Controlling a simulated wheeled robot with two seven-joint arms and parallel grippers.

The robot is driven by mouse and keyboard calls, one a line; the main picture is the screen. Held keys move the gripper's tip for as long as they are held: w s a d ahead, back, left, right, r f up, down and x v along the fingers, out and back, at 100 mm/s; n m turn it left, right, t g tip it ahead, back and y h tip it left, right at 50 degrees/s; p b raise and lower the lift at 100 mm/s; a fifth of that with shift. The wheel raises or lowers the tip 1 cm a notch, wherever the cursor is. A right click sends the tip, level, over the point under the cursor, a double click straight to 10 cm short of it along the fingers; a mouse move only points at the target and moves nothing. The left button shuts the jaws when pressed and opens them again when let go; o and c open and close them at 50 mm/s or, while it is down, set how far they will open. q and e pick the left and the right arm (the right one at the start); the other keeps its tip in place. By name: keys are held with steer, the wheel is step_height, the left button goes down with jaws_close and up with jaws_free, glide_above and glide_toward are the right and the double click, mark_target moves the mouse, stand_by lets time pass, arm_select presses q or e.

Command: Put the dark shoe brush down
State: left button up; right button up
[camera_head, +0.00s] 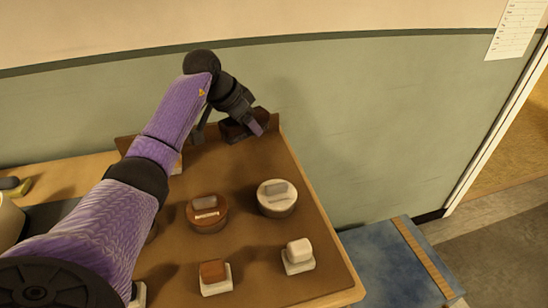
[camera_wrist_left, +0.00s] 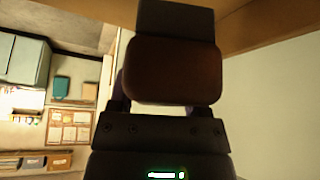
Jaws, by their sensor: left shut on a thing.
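My left gripper (camera_head: 232,132) reaches to the far right corner of the brown-topped table (camera_head: 250,247), by the green wall. It is shut on the dark shoe brush (camera_head: 234,130), a dark brown block at that corner. In the left wrist view the dark brush (camera_wrist_left: 172,72) fills the space between the fingers. The gripper and arm partly cover the brush in the head view. I cannot tell whether the brush touches the table top. My right gripper is in neither view.
Nearer on the table are a brown round tin (camera_head: 206,222), a pale round tin (camera_head: 277,207), a brown-topped block (camera_head: 214,287) and a white block (camera_head: 298,262). A low raised edge runs along the table's back. A blue bench (camera_head: 385,265) stands to the right.

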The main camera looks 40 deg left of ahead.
mark_target(226, 123)
arm_select(q)
step_height(226, 123, down, 7)
steer(key=shift+s+r+b, duration=0.15)
steer(key=shift+r+b, duration=0.05)
steer(key=shift+b, duration=0.85)
steer(key=o, duration=1)
steer(key=shift+o, duration=1.1)
steer(key=p+v, duration=0.4)
steer(key=v, duration=0.7)
steer(key=shift+r+p, duration=0.15)
steer(key=shift+p, duration=0.25)
steer(key=shift+s+a+r, duration=0.1)
steer(key=shift+s+r, duration=0.05)
steer(key=shift+r, duration=0.15)
steer(key=shift+s+r, duration=0.1)
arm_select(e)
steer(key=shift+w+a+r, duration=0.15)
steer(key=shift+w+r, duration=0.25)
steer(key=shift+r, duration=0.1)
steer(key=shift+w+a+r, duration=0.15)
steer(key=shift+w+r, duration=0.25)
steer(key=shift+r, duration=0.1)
